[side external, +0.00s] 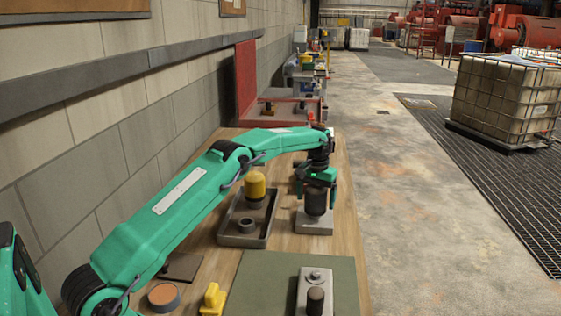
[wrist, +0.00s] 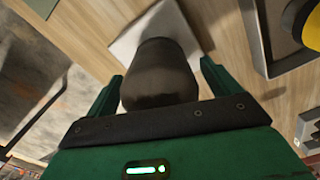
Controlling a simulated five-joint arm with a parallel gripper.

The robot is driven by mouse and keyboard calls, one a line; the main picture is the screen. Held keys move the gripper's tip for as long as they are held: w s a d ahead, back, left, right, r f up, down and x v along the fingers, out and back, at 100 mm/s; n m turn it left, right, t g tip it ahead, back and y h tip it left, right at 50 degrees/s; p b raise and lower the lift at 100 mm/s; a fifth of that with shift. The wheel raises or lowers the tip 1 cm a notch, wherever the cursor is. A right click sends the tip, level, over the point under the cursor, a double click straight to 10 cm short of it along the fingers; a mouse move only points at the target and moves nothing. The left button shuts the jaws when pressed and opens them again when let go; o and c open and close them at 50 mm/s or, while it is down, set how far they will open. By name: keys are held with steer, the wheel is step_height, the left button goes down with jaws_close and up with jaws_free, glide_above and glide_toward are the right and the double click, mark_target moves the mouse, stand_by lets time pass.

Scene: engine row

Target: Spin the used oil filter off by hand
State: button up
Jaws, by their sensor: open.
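The used oil filter appears to be the dark cylinder (side external: 316,201) standing upright on a pale grey block (side external: 314,227) near the bench's right edge. My gripper (side external: 316,197) points down over it, with its green fingers on either side. In the wrist view the dark filter (wrist: 160,72) sits between the two open fingers, with a gap visible on each side near the tips. The pale block (wrist: 128,42) shows beyond it. The gripper is open and holds nothing. My gripper partly hides the filter's upper part in the side view.
Left of the filter, a grey tray (side external: 240,241) holds a yellow canister (side external: 254,184) and a small dark ring. Nearer, a green mat (side external: 262,283) carries a metal block (side external: 304,287). A yellow part (side external: 213,298) and a round orange-topped piece (side external: 164,296) lie front left.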

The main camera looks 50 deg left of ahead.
steer(key=shift+f, duration=0.35)
steer(key=shift+c, duration=0.2)
steer(key=c, duration=1.2)
steer(key=shift+n, duration=1.9)
steer(key=shift+c, duration=0.2)
steer(key=n, duration=0.9)
steer(key=shift+r, duration=0.1)
steer(key=shift+n, duration=2.2)
